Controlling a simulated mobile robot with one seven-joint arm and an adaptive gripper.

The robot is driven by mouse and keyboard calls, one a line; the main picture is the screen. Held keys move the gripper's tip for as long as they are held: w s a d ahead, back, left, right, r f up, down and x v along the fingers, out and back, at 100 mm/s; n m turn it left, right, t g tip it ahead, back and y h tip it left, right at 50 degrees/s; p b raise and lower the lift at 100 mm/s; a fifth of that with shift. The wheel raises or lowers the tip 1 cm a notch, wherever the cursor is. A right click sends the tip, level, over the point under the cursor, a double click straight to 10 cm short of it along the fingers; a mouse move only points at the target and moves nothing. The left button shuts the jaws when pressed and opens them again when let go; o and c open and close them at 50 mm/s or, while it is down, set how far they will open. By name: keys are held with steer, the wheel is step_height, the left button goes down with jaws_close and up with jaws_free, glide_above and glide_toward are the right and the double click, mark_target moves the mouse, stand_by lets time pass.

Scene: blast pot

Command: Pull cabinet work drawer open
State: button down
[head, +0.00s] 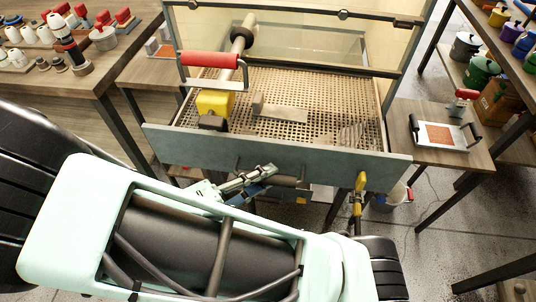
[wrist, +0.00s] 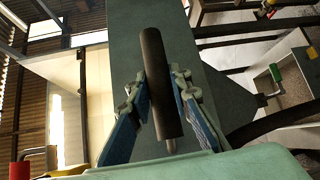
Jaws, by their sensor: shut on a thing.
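The cabinet work drawer (head: 300,148) has a flat grey-green front with a dark bar handle (head: 287,181). Its perforated tray (head: 325,90) shows behind the front, out ahead of the cabinet's clear panel, so the drawer stands at least partly open. My gripper (head: 262,174) is at the handle, near the middle of the front. In the wrist view the dark handle (wrist: 157,60) lies between the two blue fingers of my gripper (wrist: 159,92), and they are shut on it. The green drawer front (wrist: 125,30) is behind it. My arm hides part of the front's lower area.
A metal block (head: 283,113) lies on the tray, with a yellow block (head: 215,103) at its left. A red handle (head: 210,60) is above. A yellow lever (head: 360,185) stands below the front's right end. Side tables flank the cabinet, one with a framed orange plate (head: 438,134).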

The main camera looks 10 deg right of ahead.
steer(key=shift+s+a, duration=0.2)
steer(key=shift+s, duration=0.3)
steer(key=shift+s+a, duration=0.15)
steer(key=shift+s, duration=0.3)
steer(key=c, duration=1.8)
jaws_free()
steer(key=shift+o, duration=0.2)
steer(key=v, duration=1.2)
